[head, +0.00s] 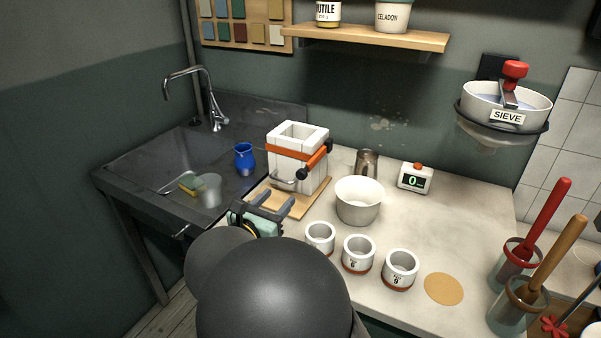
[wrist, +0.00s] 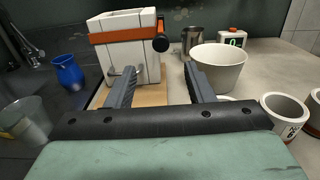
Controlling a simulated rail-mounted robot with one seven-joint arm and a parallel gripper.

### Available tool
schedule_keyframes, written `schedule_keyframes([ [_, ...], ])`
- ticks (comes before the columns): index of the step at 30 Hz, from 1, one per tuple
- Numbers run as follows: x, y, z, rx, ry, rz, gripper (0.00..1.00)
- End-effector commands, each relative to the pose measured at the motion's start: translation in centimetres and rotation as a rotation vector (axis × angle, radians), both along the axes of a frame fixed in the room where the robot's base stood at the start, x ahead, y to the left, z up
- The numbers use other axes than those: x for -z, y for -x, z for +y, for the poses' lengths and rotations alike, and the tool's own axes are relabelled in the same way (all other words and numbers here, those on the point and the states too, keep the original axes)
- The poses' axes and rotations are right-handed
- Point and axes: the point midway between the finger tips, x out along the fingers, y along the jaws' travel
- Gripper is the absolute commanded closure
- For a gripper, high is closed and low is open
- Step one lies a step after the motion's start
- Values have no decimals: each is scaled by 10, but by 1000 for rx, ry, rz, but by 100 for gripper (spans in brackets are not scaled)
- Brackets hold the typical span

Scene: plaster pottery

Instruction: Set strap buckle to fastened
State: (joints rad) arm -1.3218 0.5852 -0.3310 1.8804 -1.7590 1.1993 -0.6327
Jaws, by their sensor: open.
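A white block mould (head: 313,169) with a square opening on top stands upright on a wooden board (head: 315,203). An orange strap (head: 285,152) runs around its upper part. The strap buckle (head: 315,160), an orange bar with dark round ends, sticks out at the mould's right front corner. In the wrist view the strap (wrist: 118,36) and the dark buckle end (wrist: 160,44) show near the top. A metal handle (head: 287,182) is on the mould's front face. My gripper (head: 275,200) is open and empty, in front of the mould and below the strap, apart from the buckle.
A white bowl (head: 358,203) and a metal cup (head: 367,162) stand right of the mould. Several small white pots (head: 358,254) line the counter's front. A blue jug (head: 244,158) stands to the left by the sink (head: 165,165). A timer (head: 415,179) is behind.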

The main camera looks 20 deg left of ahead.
Motion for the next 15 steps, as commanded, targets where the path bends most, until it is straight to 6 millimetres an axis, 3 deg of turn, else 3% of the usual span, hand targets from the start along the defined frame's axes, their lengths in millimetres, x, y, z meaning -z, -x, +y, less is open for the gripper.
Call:
schedule_keyframes([
  [9,-1,-71,-13,4,1,0,52],
  [15,-1,-106,-18,3,0,1,52],
])
